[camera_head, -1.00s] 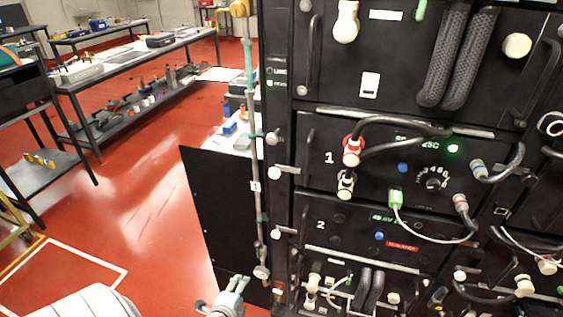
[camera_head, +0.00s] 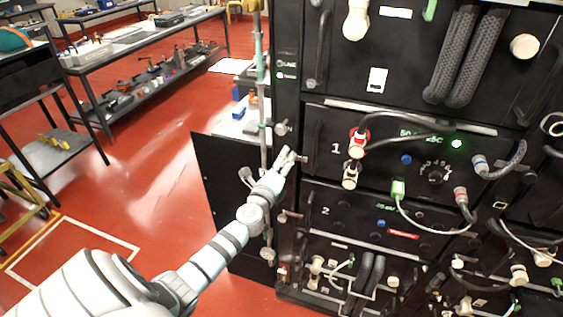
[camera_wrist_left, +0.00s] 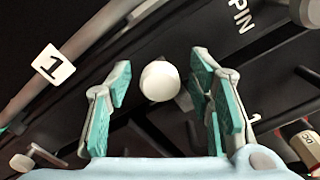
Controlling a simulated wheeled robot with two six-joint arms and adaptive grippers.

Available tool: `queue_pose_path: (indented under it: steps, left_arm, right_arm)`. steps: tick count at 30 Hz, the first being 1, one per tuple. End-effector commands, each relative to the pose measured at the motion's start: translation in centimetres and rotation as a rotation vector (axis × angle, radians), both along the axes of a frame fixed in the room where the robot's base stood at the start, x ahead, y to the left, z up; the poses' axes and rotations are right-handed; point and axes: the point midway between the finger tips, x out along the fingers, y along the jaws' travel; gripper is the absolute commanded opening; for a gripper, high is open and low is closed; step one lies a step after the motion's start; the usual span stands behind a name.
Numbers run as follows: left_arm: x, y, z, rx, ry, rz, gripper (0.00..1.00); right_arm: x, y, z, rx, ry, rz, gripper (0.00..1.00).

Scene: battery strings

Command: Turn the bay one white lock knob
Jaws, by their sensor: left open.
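The white lock knob (camera_wrist_left: 160,81) beside bay one shows as a round white ball in the left wrist view, between my two spread fingers and apart from both. My left gripper (camera_head: 290,156) is at the left edge of the rack in the head view, level with the bay marked 1 (camera_head: 336,148). There it covers the knob. The fingers, with teal pads, are open and empty in the wrist view (camera_wrist_left: 165,85). My right gripper is not in view.
Other white knobs sit above (camera_head: 281,129) and below (camera_head: 282,217) on the same rack edge. A vertical rod (camera_head: 262,100) and a black panel (camera_head: 225,185) stand left of the rack. Cables (camera_head: 400,140) cross bay one.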

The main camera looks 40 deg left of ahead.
Motion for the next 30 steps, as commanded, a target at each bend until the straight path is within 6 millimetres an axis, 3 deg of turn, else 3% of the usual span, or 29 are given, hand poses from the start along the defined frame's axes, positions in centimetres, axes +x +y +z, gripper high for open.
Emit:
queue_pose_path:
  steps: [9, 18, 30]
  left_arm:
    - [0.39, 0.11, 0.00, -0.001, 0.000, -0.001, 0.46]
    - [0.36, 0.11, -0.02, -0.001, 0.001, 0.000, 0.00]
    - [0.36, 0.13, -0.10, -0.038, -0.012, 0.000, 0.00]
  right_arm:
    - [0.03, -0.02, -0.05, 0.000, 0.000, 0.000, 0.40]
    - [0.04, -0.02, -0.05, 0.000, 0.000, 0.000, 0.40]
    - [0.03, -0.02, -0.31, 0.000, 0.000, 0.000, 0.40]
